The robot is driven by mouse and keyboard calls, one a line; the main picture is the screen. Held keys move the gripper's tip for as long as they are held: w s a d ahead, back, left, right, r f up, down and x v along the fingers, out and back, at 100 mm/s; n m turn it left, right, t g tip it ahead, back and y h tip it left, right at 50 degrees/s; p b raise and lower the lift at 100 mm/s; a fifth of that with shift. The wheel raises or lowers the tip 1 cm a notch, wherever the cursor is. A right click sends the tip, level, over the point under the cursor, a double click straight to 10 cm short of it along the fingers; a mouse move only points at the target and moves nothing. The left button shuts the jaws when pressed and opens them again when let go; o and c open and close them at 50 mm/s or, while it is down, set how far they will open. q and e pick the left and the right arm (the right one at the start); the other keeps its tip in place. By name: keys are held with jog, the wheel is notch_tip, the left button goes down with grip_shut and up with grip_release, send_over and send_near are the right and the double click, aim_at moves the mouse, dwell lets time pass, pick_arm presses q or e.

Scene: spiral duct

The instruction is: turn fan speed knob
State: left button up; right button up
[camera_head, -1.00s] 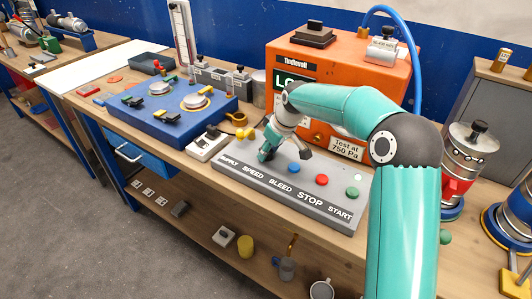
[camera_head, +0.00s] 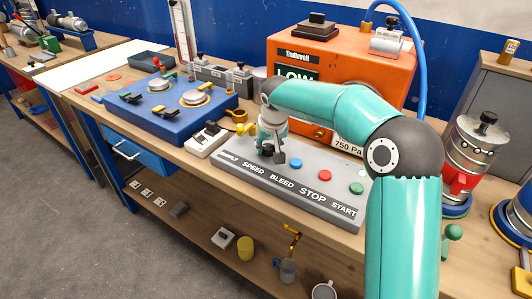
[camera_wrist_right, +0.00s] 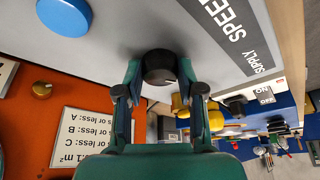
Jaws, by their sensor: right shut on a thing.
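The fan speed knob is a black round knob (camera_wrist_right: 159,67) on the grey control panel (camera_head: 300,197), on the side of the SPEED label (camera_head: 253,170). My right gripper (camera_head: 270,158) comes down onto the panel in the head view and hides most of the knob there. In the right wrist view my right gripper (camera_wrist_right: 160,88) has one finger on each side of the knob and is shut on it. I cannot make out a pointer mark on the knob. My left gripper is not in view.
A blue button (camera_head: 295,163), a red button (camera_head: 325,175) and a green button (camera_head: 357,188) sit right of the gripper. Yellow knobs (camera_wrist_right: 197,112) are close by. An orange machine (camera_head: 345,70) stands behind the panel, and a blue fixture (camera_head: 180,112) stands left.

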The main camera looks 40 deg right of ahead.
jog(key=m, duration=0.1)
jog(key=m+b, duration=0.1)
jog(key=shift+a+f+m+g+h, duration=0.1)
jog(key=shift+f+m+g+h, duration=0.05)
jog(key=shift+m+g+h, duration=0.45)
jog(key=shift+m+h, duration=0.1)
jog(key=shift+m, duration=0.8)
jog(key=o, duration=1.1)
jog(key=shift+o, duration=0.2)
jog(key=shift+r, duration=0.2)
